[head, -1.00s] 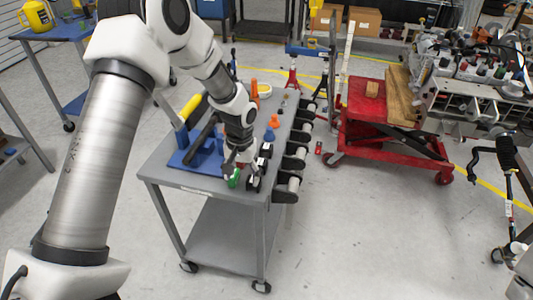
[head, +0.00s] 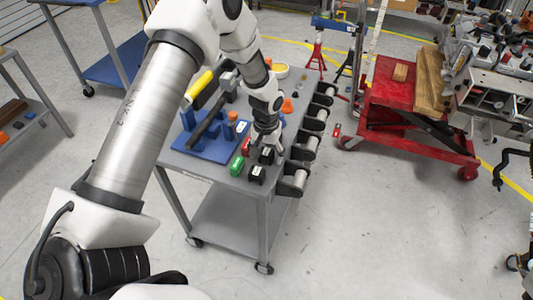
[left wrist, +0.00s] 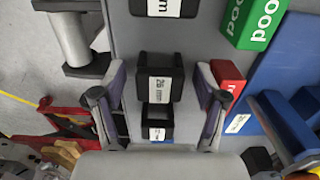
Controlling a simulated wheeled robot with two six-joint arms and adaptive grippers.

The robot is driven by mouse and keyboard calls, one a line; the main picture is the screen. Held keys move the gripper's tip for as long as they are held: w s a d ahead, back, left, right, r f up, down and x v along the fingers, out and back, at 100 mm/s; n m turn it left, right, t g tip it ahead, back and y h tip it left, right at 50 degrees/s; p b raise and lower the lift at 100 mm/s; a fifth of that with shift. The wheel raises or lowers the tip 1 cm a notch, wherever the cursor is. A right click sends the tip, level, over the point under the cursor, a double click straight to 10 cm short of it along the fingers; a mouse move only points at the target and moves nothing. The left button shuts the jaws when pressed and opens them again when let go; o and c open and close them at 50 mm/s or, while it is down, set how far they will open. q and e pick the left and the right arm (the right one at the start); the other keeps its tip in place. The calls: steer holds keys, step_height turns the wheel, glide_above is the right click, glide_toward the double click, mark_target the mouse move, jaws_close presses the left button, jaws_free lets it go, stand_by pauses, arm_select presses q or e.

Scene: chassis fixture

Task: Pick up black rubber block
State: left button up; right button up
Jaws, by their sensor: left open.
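Several black blocks with white labels are on the grey cart top. One black block (left wrist: 160,68) lies between my left gripper's fingers in the left wrist view, with a gap on either side. Another black block (left wrist: 158,128) shows just below it, and one more black block (left wrist: 165,8) is at the top edge. In the head view a black block (head: 257,174) sits near the cart's front edge. My left gripper (head: 267,152) is open, pointing down over the block behind that one, and partly hides it. The small labels are too blurred to tell which block is rubber. My right gripper is not in view.
A green block (head: 237,166) and a red block (left wrist: 228,76) lie beside the black ones. A blue tool fixture (head: 215,150) stands to their left. Black roller brackets (head: 291,183) line the cart's right edge. A red lift cart (head: 400,102) stands farther right.

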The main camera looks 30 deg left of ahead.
mark_target(267, 151)
arm_select(q)
steer(key=shift+s+r, duration=0.1)
steer(key=shift+s, duration=0.05)
steer(key=shift+c, duration=1.3)
steer(key=c, duration=1.1)
step_height(267, 151, up, 10)
steer(key=shift+b, duration=0.5)
steer(key=shift+d, duration=0.1)
